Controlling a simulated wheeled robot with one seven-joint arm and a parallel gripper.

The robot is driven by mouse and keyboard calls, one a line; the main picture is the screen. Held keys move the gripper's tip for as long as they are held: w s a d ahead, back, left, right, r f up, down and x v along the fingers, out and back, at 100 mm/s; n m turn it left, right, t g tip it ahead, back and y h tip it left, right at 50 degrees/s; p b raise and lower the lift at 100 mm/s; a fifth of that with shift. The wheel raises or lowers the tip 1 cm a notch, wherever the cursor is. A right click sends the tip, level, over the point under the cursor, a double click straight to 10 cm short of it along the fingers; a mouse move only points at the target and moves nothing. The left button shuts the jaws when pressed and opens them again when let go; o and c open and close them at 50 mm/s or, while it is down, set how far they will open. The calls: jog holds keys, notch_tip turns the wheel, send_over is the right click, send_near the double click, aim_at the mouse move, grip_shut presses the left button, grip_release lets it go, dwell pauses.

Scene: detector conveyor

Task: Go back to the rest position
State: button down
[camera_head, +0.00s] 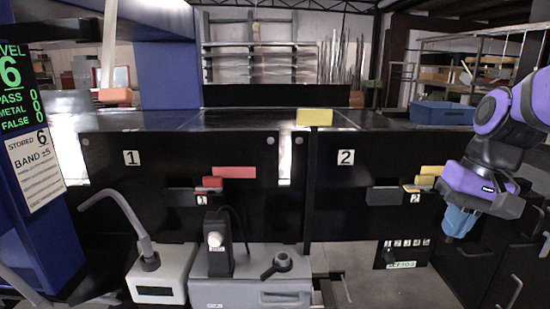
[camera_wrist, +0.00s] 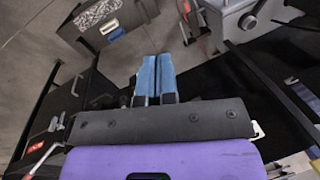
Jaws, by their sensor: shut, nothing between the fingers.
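My gripper (camera_head: 459,222) shows at the right of the head view, on my purple and black arm. Its blue fingers point down in front of the black front panel, right of the number 2 sign. In the wrist view my gripper (camera_wrist: 156,62) has its two blue fingers side by side and touching, with nothing between them. The fingers appear clear of the things around them.
A black conveyor front with panels 1 (camera_head: 131,158) and 2 (camera_head: 346,157) spans the view. A grey machine (camera_head: 250,290) and a white box with a bent grey tube (camera_head: 160,272) stand low in front. A blue bin (camera_head: 442,113) sits behind my arm. A display post (camera_head: 22,120) stands left.

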jog(key=s+r+n+t+h, duration=0.2)
jog(key=s+r+t, duration=0.3)
jog(key=s, duration=0.3)
jog(key=shift+s+d+r+n, duration=0.3)
jog(key=shift+d+r, duration=0.15)
jog(key=shift+r, duration=0.05)
dwell(0.5)
